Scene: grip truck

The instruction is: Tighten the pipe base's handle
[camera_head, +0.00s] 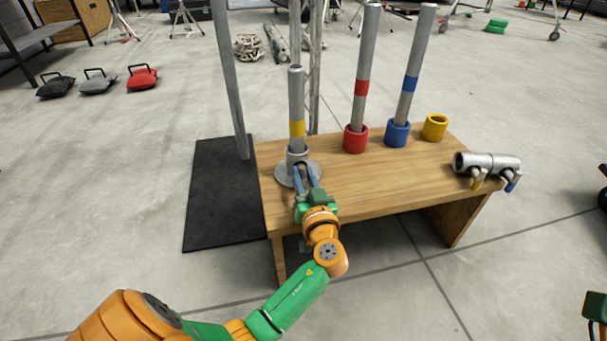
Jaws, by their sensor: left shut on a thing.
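The pipe base (284,176) is a grey round plate with a collar at the left end of the wooden table. A grey pipe with a yellow band (296,105) stands upright in its collar. My left gripper (302,172) reaches in from the front, and its blue fingers are shut at the front of the collar. The handle is hidden between the fingers.
A black mat (218,200) and a tall grey post (230,80) stand left.

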